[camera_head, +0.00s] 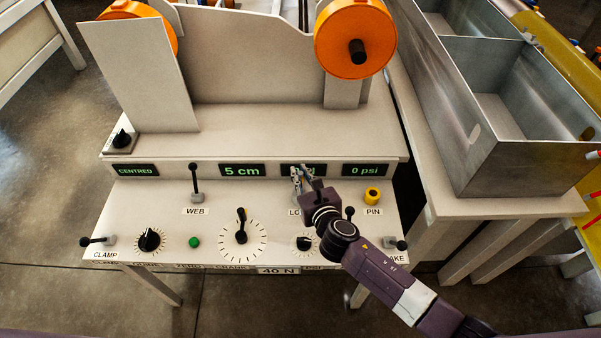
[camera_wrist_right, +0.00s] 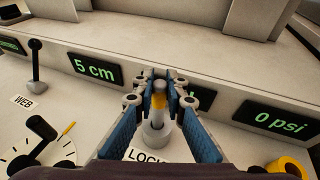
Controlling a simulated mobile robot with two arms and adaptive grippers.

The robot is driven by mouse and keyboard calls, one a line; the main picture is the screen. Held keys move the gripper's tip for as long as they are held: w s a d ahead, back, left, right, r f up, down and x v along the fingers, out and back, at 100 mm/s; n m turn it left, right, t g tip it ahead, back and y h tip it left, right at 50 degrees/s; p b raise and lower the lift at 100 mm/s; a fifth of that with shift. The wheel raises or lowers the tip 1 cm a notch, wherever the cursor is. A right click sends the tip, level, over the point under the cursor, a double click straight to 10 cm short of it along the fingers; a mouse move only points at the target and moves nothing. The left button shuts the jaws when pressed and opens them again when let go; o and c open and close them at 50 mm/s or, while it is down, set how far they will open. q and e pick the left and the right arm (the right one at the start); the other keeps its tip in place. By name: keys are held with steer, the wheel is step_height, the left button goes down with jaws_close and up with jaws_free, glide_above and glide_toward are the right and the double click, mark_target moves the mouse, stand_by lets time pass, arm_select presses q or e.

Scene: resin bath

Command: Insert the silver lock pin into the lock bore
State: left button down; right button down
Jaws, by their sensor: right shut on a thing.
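My right gripper (camera_head: 297,180) is over the LOCK label on the sloped panel. In the right wrist view the gripper (camera_wrist_right: 160,82) has its fingertips closed around the silver lock pin (camera_wrist_right: 159,87), which shows a yellow band. Directly below is a pale grey round collar (camera_wrist_right: 155,134) at the LOCK label, which looks like the lock bore. The pin appears upright and in line with the collar; I cannot tell how far, if at all, its lower end is inside. My left gripper is not in view.
A yellow ring holder (camera_head: 372,195) stands at the PIN label, right of the gripper. The WEB lever (camera_head: 195,182), crank dial (camera_head: 241,235) and small levers stand on the panel. The display ledge (camera_head: 242,170) rises behind. A metal bin (camera_head: 530,160) is at right.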

steer(key=shift+f+b, duration=1.1)
steer(key=shift+f, duration=0.25)
steer(key=c, duration=1.9)
jaws_free()
steer(key=shift+s, duration=0.1)
steer(key=v, duration=1.2)
